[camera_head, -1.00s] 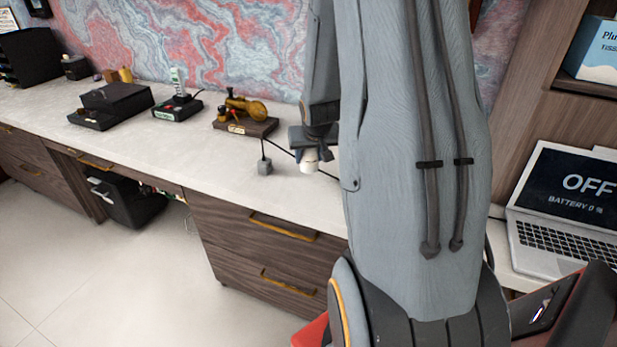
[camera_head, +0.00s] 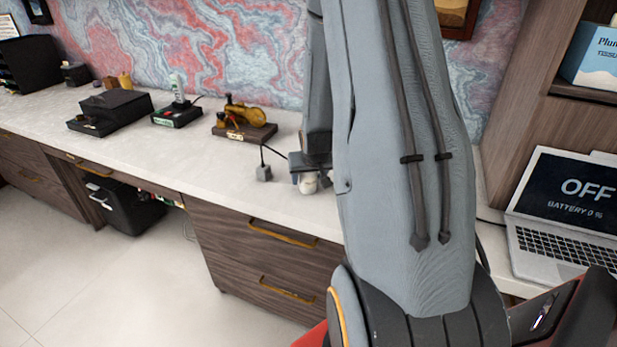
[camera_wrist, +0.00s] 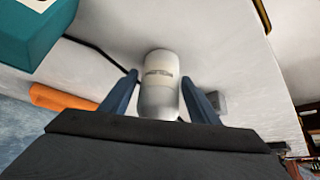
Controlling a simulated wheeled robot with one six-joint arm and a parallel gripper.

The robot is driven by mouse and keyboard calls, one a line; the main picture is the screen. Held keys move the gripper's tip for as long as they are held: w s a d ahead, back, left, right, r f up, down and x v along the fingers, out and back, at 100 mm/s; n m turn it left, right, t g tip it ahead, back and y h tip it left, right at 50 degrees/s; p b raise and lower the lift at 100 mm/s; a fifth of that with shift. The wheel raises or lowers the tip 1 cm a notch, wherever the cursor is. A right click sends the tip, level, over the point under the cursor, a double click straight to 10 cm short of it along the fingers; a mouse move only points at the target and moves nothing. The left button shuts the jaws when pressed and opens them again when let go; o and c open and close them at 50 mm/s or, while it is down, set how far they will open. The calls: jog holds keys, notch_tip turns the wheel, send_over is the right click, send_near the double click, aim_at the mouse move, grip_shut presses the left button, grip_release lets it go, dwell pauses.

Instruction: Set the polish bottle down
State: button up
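The polish bottle (camera_wrist: 158,88) is small and white with a thin grey label band. In the wrist view it stands between the two fingers of my gripper (camera_wrist: 160,74), with a narrow strip of desk showing on each side of it. In the head view my gripper (camera_head: 309,172) is low around the bottle (camera_head: 309,184), which looks upright on the pale desk top (camera_head: 220,170). My gripper looks slightly open. My arm hides part of the desk behind it.
A small grey block (camera_head: 264,173) with a dark cord is just left of the bottle. A brass model on a wooden base (camera_head: 245,132) stands behind it. A laptop (camera_head: 567,212) is at the right. The desk's front left stretch is clear.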

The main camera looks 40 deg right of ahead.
jog(key=shift+o, duration=0.2)
jog(key=shift+r, duration=0.1)
jog(key=shift+r, duration=0.2)
jog(key=v, duration=1.2)
jog(key=s+a+n+g+y, duration=0.1)
jog(key=s+a+n+g, duration=0.1)
jog(key=s+a, duration=0.5)
jog(key=s+a+n+g+y, duration=0.1)
jog(key=s+a+n+g, duration=0.2)
jog(key=a, duration=1.4)
jog(key=s+p, duration=0.1)
jog(key=s, duration=0.3)
jog(key=shift+a+y, duration=0.3)
jog(key=shift+y, duration=0.1)
jog(key=shift+w+r, duration=0.1)
